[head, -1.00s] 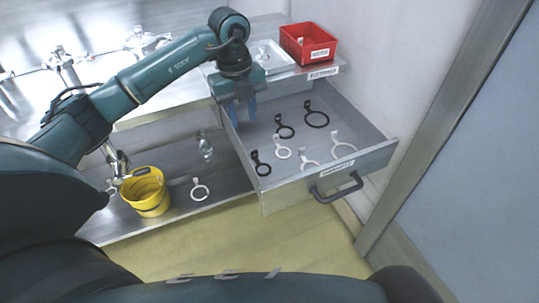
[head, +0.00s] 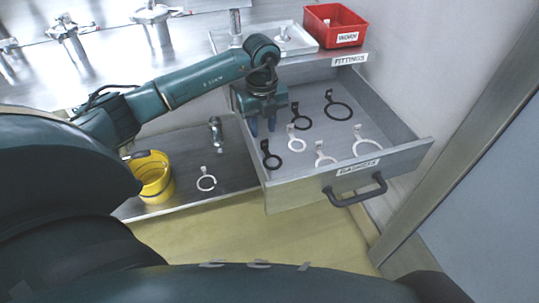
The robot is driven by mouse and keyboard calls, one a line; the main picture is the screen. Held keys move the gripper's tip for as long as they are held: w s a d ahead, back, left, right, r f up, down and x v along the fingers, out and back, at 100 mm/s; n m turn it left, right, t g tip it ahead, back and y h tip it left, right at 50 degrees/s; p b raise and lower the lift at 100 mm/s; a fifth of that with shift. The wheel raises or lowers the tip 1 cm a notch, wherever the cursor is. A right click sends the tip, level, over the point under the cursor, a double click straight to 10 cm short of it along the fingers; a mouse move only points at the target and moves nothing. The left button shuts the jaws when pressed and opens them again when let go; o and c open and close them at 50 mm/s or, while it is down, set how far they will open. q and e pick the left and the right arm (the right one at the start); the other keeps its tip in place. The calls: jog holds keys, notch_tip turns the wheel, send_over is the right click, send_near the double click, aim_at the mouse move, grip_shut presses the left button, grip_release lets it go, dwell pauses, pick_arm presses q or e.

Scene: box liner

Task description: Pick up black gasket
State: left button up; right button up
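Several ring gaskets with small tabs lie in an open drawer (head: 405,160). Three are black: a large black gasket (head: 350,108) at the back right, a black gasket (head: 303,123) at the back middle, partly beside my gripper, and a small black gasket (head: 272,164) at the front left. My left gripper (head: 262,127) points down over the left part of the drawer, between the back-middle and front-left black gaskets. My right gripper is not in view.
White gaskets (head: 369,146) lie among the black ones. A red bin labelled WORN (head: 335,38) and a metal tray (head: 285,50) stand behind the drawer. A yellow bucket (head: 157,190) and a white ring (head: 206,186) are on the lower shelf at left.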

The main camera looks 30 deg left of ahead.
pick_arm(q)
notch_tip(320, 180, down, 5)
jog(key=shift+w+f, duration=0.1)
jog(key=shift+w, duration=0.05)
jog(key=shift+c, duration=0.3)
grip_shut()
